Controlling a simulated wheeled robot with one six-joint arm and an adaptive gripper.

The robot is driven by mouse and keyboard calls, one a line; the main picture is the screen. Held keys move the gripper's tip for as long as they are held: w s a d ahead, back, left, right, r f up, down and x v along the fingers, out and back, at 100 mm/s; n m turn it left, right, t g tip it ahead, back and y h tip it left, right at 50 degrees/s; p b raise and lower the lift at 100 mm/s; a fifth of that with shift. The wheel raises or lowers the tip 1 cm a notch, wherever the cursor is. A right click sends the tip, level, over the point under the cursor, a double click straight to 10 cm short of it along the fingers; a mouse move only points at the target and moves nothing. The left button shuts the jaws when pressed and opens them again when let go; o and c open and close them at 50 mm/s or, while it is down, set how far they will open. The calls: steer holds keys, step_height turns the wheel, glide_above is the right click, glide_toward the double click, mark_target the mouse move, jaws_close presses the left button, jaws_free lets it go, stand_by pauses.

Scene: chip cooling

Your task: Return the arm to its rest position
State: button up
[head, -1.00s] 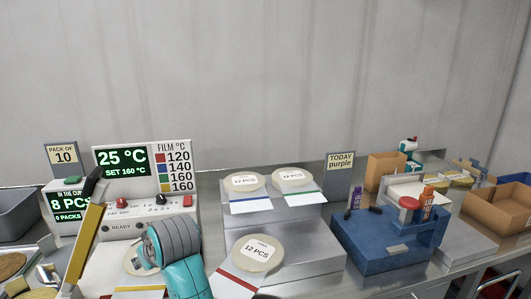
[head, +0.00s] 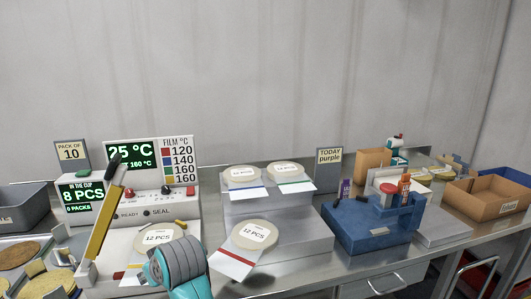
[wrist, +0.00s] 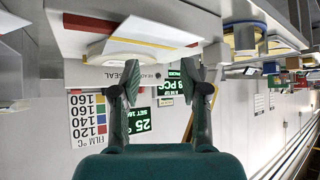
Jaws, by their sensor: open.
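My arm (head: 182,266), a grey and teal link, rises from the lower edge of the head view, in front of the sealer. The gripper end is not clearly visible there. In the wrist view, which looks upside down, my gripper (wrist: 161,76) has its two fingers spread with nothing between them. Beyond the fingers are the sealer's front panel and its green displays (wrist: 145,118).
A grey stepped stand (head: 300,237) holds several round packs with coloured cards. A blue caddy (head: 368,235) with bottles stands right of it. Cardboard boxes (head: 487,208) are at the far right. A yellow lever (head: 100,225) stands up at the sealer's left. Open air lies above the bench.

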steer(key=d+f+m+t, duration=0.1)
steer(key=d+f+m, duration=0.1)
steer(key=d+f, duration=0.75)
steer(key=s+d+f+m+t+h, duration=0.3)
steer(key=s+d+f, duration=1.1)
steer(key=d+f, duration=0.4)
steer(key=s+d+m+t+h, duration=0.1)
steer(key=s+d, duration=0.5)
steer(key=s, duration=0.3)
steer(key=s+d+m+t+h, duration=0.1)
steer(key=s+d+t, duration=0.1)
steer(key=s+d, duration=0.5)
steer(key=s+d+r+m+h, duration=0.1)
steer(key=s+d+r, duration=0.1)
steer(key=s+r, duration=0.4)
steer(key=s+d+r+m+t+h, duration=0.1)
steer(key=s+r, duration=0.5)
steer(key=s, duration=0.6)
steer(key=shift+d+r, duration=0.25)
steer(key=shift+d, duration=0.65)
steer(key=shift+o, duration=0.2)
